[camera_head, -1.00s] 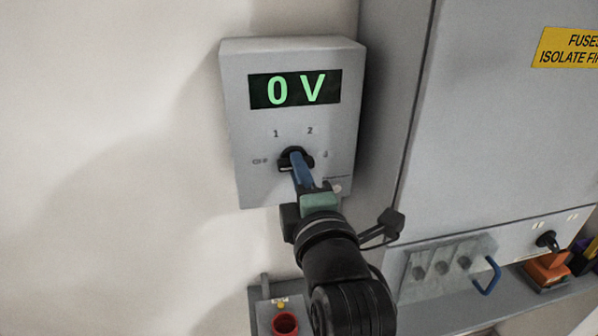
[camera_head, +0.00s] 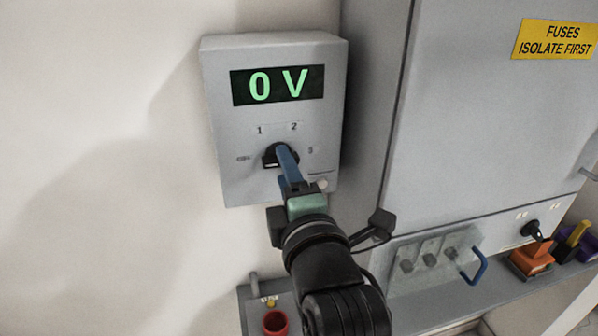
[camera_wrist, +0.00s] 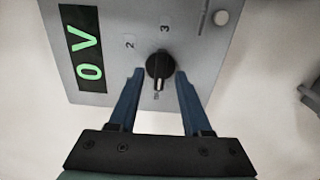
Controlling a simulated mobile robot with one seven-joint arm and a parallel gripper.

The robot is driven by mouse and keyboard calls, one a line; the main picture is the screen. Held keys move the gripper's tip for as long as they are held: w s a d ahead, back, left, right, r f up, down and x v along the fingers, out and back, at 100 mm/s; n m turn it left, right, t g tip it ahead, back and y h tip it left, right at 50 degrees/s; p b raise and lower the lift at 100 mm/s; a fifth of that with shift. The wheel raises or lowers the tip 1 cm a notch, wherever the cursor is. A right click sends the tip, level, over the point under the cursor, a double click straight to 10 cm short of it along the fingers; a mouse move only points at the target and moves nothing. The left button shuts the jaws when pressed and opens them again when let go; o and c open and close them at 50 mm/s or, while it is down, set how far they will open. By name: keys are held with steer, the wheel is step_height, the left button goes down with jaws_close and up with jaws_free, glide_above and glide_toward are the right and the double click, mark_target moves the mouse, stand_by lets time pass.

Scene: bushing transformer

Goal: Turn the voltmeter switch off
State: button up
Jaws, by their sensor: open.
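The voltmeter (camera_head: 225,150) is a grey box on the wall. Its display (camera_head: 277,85) reads 0 V in green. Its black rotary switch (camera_head: 271,162) sits below, among the marks OFF, 1, 2 and 3. In the wrist view the switch (camera_wrist: 159,64) has its white pointer line towards the picture's bottom, the OFF side. My gripper (camera_wrist: 159,73) is open, with one blue finger on each side of the switch; I cannot tell whether they touch it. In the head view my gripper (camera_head: 284,156) covers the switch's right part. The mark 1 is hidden by a finger in the wrist view.
A grey cabinet (camera_head: 480,120) with a yellow fuse sign (camera_head: 553,39) stands to the right. Below are a clear cover with a blue handle (camera_head: 475,268), an orange item (camera_head: 532,259) on a ledge, and a red round part (camera_head: 275,323). The wall left of the voltmeter is clear.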

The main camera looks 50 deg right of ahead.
steer(key=p+v, duration=0.7)
steer(key=v, duration=0.4)
steer(key=shift+s, duration=0.35)
stand_by(0.5)
steer(key=w+a+r+m+t+y+b, duration=0.1)
steer(key=w+a+r+m+t+y, duration=0.15)
steer(key=w+a+r, duration=0.35)
steer(key=w+a+r+m+t+y+b, duration=0.1)
steer(key=w+a+r+m+t, duration=0.2)
steer(key=r, duration=0.6)
steer(key=s+a+r+m+t+y+b, duration=0.1)
steer(key=s+a+r+m+t+y, duration=0.2)
steer(key=a+r, duration=1.1)
step_height(320, 180, up, 3)
steer(key=m+t+y, duration=0.3)
steer(key=shift+s+a+f+t+b, duration=0.2)
steer(key=shift+s+a+t+b, duration=0.05)
steer(key=shift+a+t+b, duration=0.1)
